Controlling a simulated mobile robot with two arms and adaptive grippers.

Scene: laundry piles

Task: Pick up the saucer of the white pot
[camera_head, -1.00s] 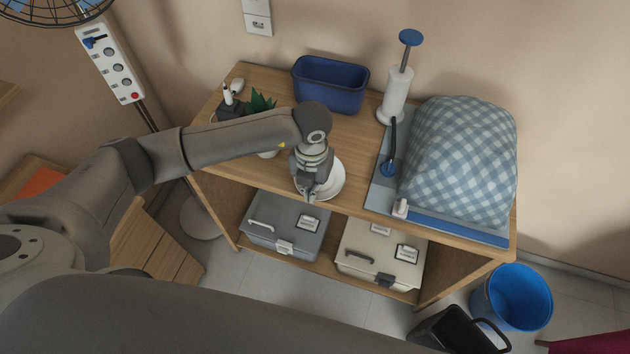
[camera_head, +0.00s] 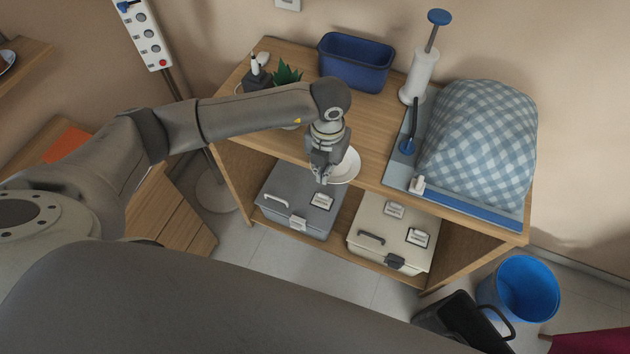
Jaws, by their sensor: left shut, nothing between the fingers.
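A round white saucer (camera_head: 349,167) lies at the front edge of the wooden shelf top, partly hidden by my left gripper. My left gripper (camera_head: 324,179) points down over the saucer's left side. Its fingers are shut with nothing between them; I cannot tell whether they touch the saucer. A green spiky plant (camera_head: 286,73) stands behind my left forearm. My right gripper is not in view.
A blue bin (camera_head: 357,62), a white pump (camera_head: 420,75) and a checked cushion (camera_head: 480,140) on a blue-grey board stand on the top. Grey (camera_head: 290,212) and beige (camera_head: 385,240) boxes sit on the lower shelf. A blue bucket (camera_head: 525,290) is on the floor at right.

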